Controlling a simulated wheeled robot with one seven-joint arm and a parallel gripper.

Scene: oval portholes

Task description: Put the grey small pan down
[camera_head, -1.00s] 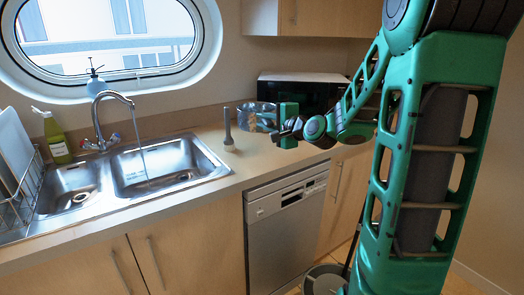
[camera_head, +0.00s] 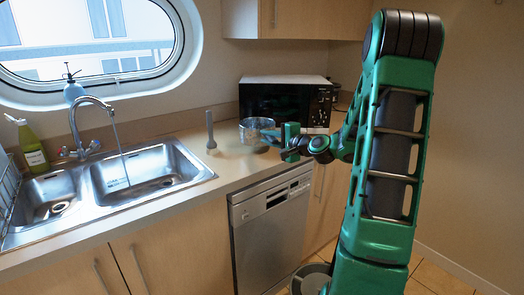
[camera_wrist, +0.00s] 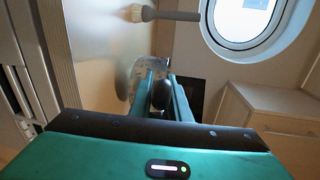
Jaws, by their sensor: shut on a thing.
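The grey small pan (camera_head: 257,131) shows in the head view over the far right of the counter, in front of the microwave. It looks shiny and upright. My gripper (camera_head: 284,141) is at its right side, shut on the pan's handle, which the fingers mostly hide. In the wrist view the pan (camera_wrist: 138,66) shows beyond my gripper's fingers (camera_wrist: 162,92), partly covered by them, close to the counter surface. I cannot tell whether its base touches the counter.
A brush with a grey handle (camera_head: 210,132) stands on the counter left of the pan. The black microwave (camera_head: 288,102) is behind it. The sink (camera_head: 140,178) with running water lies to the left. Counter (camera_head: 226,165) in front of the pan is clear.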

